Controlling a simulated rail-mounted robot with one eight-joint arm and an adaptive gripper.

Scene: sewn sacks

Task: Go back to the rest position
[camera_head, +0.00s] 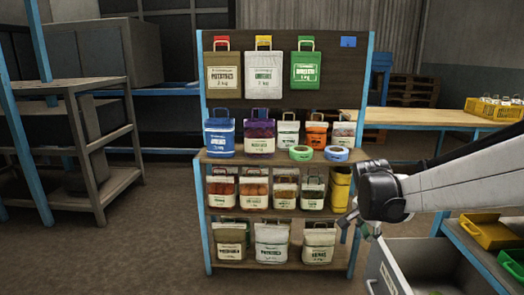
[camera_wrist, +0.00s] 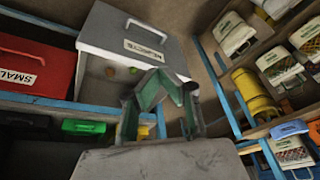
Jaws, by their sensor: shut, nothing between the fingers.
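My gripper (camera_head: 352,220) is at the right end of the shelf rack, in front of its right post, with my arm reaching in from the right edge. In the wrist view its green-grey fingers (camera_wrist: 167,82) come together at the tips with nothing held. Behind the fingers in that view is a grey bin (camera_wrist: 105,40) labelled "REJECTS", with a few small round items inside. The gripper appears apart from the sacks. Whether it touches the rack or the bin cannot be told.
The rack (camera_head: 290,267) holds several sacks on its shelves and three hanging above. A yellow roll (camera_head: 340,188) stands near my gripper. The grey bin (camera_head: 415,262) is below right. Yellow and green trays (camera_head: 490,232) lie on a right-hand bench. Floor left of the rack is clear.

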